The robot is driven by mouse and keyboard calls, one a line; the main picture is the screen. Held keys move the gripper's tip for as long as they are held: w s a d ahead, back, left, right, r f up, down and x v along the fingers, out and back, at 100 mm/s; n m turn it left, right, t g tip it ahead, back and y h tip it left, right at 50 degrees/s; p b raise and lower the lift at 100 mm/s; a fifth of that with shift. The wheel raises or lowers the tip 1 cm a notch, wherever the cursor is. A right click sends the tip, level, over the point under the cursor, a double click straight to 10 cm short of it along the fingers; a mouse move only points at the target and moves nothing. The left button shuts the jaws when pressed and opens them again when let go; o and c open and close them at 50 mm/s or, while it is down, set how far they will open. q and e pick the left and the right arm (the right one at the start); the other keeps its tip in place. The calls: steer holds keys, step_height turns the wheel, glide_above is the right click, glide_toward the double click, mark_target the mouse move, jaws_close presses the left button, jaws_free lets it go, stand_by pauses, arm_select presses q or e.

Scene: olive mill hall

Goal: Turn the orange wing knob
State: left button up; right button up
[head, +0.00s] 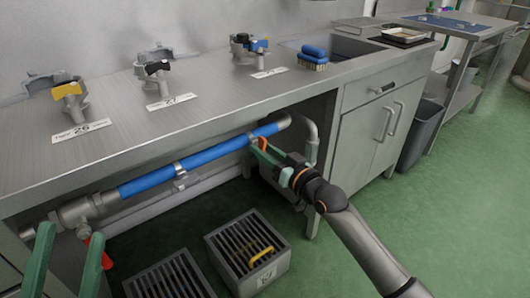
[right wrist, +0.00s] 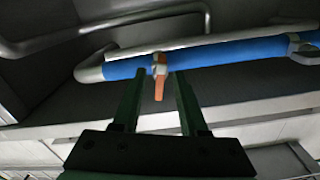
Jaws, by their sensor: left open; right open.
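The orange wing knob (right wrist: 159,86) hangs from a fitting on the blue pipe (right wrist: 215,57) under the counter, its wing pointing down. In the right wrist view it shows between the two green fingers of my right gripper (right wrist: 157,80), which is open; I cannot tell if it touches them. In the head view the right gripper (head: 264,151) is at the blue pipe (head: 205,157), with a bit of the orange knob (head: 263,144) visible there. My left gripper (head: 68,250) is open at the lower left, near a red-orange part (head: 104,260) below the pipe's left end.
On the counter (head: 120,130) stand valves with a yellow knob (head: 66,90), a black knob (head: 157,68) and a blue knob (head: 259,45), with number labels. A blue brush (head: 313,53) lies by the sink. Grated boxes (head: 246,246) stand on the green floor below.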

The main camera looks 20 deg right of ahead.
jaws_close()
stand_by(0.3)
arm_select(q)
steer(key=shift+r, duration=0.15)
